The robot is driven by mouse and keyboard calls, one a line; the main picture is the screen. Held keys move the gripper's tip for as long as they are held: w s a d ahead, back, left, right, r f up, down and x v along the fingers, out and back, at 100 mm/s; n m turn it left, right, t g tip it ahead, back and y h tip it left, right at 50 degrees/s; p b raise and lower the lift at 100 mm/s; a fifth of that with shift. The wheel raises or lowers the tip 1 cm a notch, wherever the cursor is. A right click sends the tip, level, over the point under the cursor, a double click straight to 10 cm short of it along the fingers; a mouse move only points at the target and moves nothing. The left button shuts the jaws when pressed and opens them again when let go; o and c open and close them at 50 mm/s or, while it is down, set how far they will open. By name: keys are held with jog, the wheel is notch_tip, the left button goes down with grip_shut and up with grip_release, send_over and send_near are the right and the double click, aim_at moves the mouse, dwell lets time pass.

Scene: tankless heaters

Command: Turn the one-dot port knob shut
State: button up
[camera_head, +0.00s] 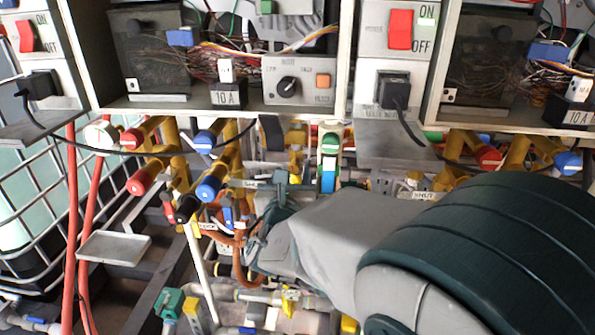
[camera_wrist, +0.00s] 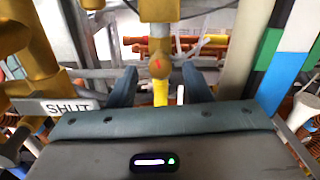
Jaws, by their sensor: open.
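In the wrist view, my gripper (camera_wrist: 160,80) is open, with one finger on each side of a yellow, brass-like valve stem (camera_wrist: 160,12). A small brownish knob (camera_wrist: 158,66) with a red mark sits between the fingers, with a yellow piece (camera_wrist: 161,93) below it. I cannot tell whether the mark is one dot. No contact with the fingers is visible. A white SHUT label (camera_wrist: 68,106) is to the left. In the head view, my gripper (camera_head: 281,186) is below the cabinets, partly hidden by my arm, and the knob cannot be made out clearly.
Yellow pipes with red knobs (camera_head: 137,184) and blue knobs (camera_head: 209,188) hang left of my gripper. A green, white and blue strip (camera_head: 329,162) stands close on its right. Heater cabinets with a red switch (camera_head: 400,29) are above. Orange hoses and pipes lie below.

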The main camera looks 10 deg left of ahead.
jog(key=shift+w, duration=0.35)
grip_shut()
jog(key=shift+f+m+b, duration=0.25)
jog(key=shift+m+b, duration=0.55)
jog(key=shift+b, duration=0.4)
jog(key=shift+m+b, duration=0.6)
jog(key=shift+b, duration=0.15)
jog(key=shift+r, duration=0.25)
grip_release()
